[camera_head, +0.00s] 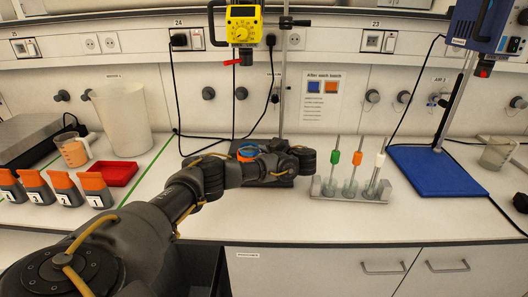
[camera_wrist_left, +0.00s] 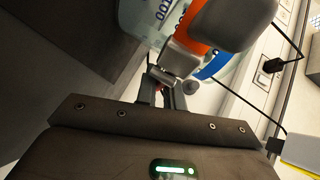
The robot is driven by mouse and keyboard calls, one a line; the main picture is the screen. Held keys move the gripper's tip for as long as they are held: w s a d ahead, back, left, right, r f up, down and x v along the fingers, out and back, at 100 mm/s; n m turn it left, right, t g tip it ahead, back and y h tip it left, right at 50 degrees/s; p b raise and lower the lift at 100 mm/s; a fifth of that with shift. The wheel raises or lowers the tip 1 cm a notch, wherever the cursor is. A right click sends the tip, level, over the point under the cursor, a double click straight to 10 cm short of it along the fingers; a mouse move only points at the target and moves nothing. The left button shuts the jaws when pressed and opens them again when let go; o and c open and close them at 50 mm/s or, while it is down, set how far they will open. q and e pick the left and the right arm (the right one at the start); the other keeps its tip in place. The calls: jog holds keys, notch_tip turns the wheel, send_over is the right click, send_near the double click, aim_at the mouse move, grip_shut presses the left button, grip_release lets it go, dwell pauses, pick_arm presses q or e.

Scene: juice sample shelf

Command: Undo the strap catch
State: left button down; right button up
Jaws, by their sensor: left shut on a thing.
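A jar with a blue ring and an orange band (camera_head: 247,151) stands at the middle of the bench, largely hidden behind my left arm. In the left wrist view the orange band (camera_wrist_left: 196,45) and a blue strap (camera_wrist_left: 215,65) run around the clear, printed jar. A grey metal catch (camera_wrist_left: 180,57) sits at the band. My left gripper (camera_head: 266,157) is beside the jar on its right. In the left wrist view its fingers (camera_wrist_left: 164,90) are close together at the catch and shut on it; their tips are partly hidden. My right gripper is not in view.
A rack (camera_head: 346,193) with green, orange and white-topped rods stands right of the jar. A blue plate stand (camera_head: 435,172) is farther right. A yellow device (camera_head: 242,24) hangs above on a pole. Left are a red tray (camera_head: 114,173), a large beaker (camera_head: 122,118) and numbered orange-topped containers (camera_head: 65,188).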

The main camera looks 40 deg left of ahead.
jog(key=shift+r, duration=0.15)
pick_arm(q)
jog(key=shift+d+r+m+t+p, duration=0.1)
jog(key=shift+d+m+t+p, duration=0.05)
jog(key=shift+m+t+p, duration=0.55)
jog(key=shift+w+d+m+t+h, duration=0.15)
jog(key=shift+m+t+h, duration=0.4)
jog(key=shift+t, duration=0.35)
jog(key=shift+w+d+f+m+t+h+b, duration=0.1)
jog(key=shift+f+m+t+h+b, duration=0.15)
jog(key=shift+m+t, duration=0.2)
jog(key=shift+d+m+t+h+b, duration=0.1)
jog(key=shift+m+t+b, duration=0.25)
jog(key=shift+t, duration=0.2)
jog(key=shift+d+f+m+t+h+b, duration=0.1)
jog(key=shift+d+m+t+h+b, duration=0.1)
jog(key=shift+m+t+h+b, duration=0.7)
jog(key=shift+m+t+b, duration=0.25)
jog(key=shift+t+b, duration=0.05)
jog(key=shift+b, duration=0.3)
jog(key=shift+d+r+m+t+h+b, duration=0.2)
jog(key=shift+d+m+t+h+b, duration=0.05)
jog(key=shift+m+t+h+b, duration=0.3)
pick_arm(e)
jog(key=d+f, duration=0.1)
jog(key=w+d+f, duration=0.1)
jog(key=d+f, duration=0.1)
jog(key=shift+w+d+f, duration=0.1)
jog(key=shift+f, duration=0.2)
